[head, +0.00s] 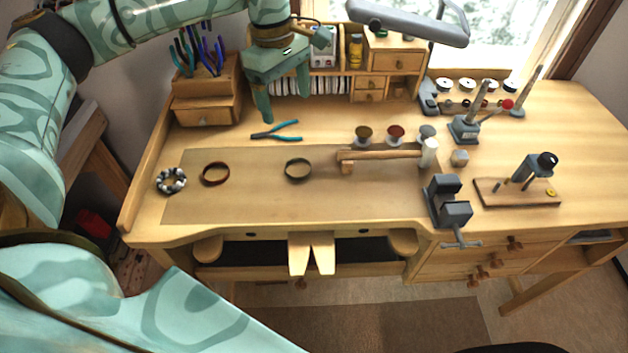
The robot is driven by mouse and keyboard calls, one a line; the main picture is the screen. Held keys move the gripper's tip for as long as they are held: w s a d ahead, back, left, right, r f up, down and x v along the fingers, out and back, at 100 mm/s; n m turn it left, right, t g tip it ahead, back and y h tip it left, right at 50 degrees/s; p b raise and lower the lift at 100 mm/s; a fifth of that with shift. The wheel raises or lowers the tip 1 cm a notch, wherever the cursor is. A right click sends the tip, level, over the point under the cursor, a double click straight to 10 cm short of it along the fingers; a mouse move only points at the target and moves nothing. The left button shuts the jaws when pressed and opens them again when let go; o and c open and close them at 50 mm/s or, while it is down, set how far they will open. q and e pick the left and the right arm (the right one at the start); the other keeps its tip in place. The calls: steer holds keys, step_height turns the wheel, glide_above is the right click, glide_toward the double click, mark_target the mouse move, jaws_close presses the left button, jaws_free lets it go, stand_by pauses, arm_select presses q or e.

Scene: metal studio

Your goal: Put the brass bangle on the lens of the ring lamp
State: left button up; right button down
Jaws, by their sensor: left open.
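The brass bangle looks to be the dark olive-gold ring (297,179) lying flat on the tan mat, near the middle of the bench. My left gripper (285,104) hangs over the back of the bench, behind and above this bangle. It is open, with nothing between its fingers. The grey lamp head (418,26) at the top edge, in front of the window, looks like the ring lamp. It is cut off by the frame, and I cannot make out its lens clearly. My right gripper is not in view.
A reddish bangle (215,184) and a beaded bangle (172,190) lie to the left. Pliers (276,131) lie behind the mat (240,208). The mat's front is clear.

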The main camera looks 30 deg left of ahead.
arm_select(q)
steer(key=n, duration=0.1)
steer(key=b, duration=0.2)
glide_above(299, 171)
steer(key=a, duration=0.1)
steer(key=shift+n, duration=0.3)
step_height(299, 171, down, 11)
steer(key=shift+w+a+f, duration=0.1)
steer(key=shift+w+f, duration=0.05)
steer(key=shift+f, duration=0.55)
steer(key=f, duration=0.2)
steer(key=f+b, duration=0.1)
steer(key=f, duration=0.1)
steer(key=shift+d+f, duration=0.1)
steer(key=shift+d, duration=0.3)
steer(key=shift+s, duration=0.2)
steer(key=c, duration=1.1)
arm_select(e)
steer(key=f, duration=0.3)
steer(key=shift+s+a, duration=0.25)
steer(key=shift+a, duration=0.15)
arm_select(q)
steer(key=shift+c, duration=0.2)
